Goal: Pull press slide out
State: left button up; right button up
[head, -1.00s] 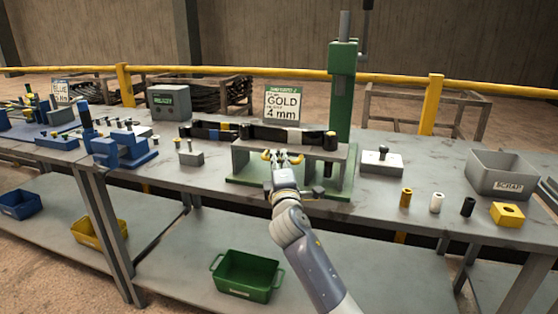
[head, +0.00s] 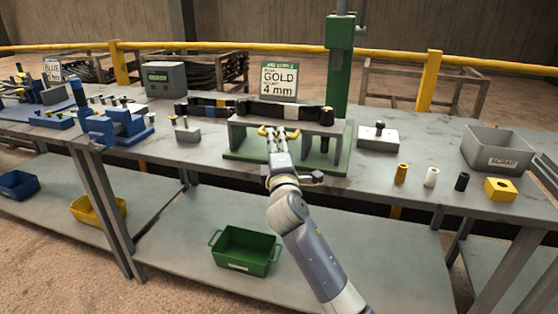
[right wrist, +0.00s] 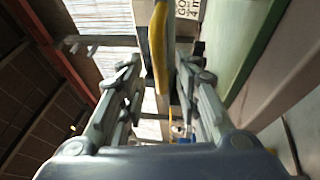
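The green press (head: 340,75) stands on the bench with a grey bridge-like body (head: 240,130) at its front. A yellow handle (head: 264,131) shows at the front of the press. My right gripper (head: 278,137) is at this handle, its fingers pointing toward the press. In the right wrist view the yellow handle (right wrist: 158,48) lies between the two spread fingers (right wrist: 160,85), with gaps visible on both sides. The slide behind the handle is mostly hidden by my gripper. My left gripper is out of view.
A "GOLD 4 mm" sign (head: 279,79) stands behind the press. A green bin (head: 245,251) sits on the lower shelf.

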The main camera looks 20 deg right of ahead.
jog(key=v, duration=0.9)
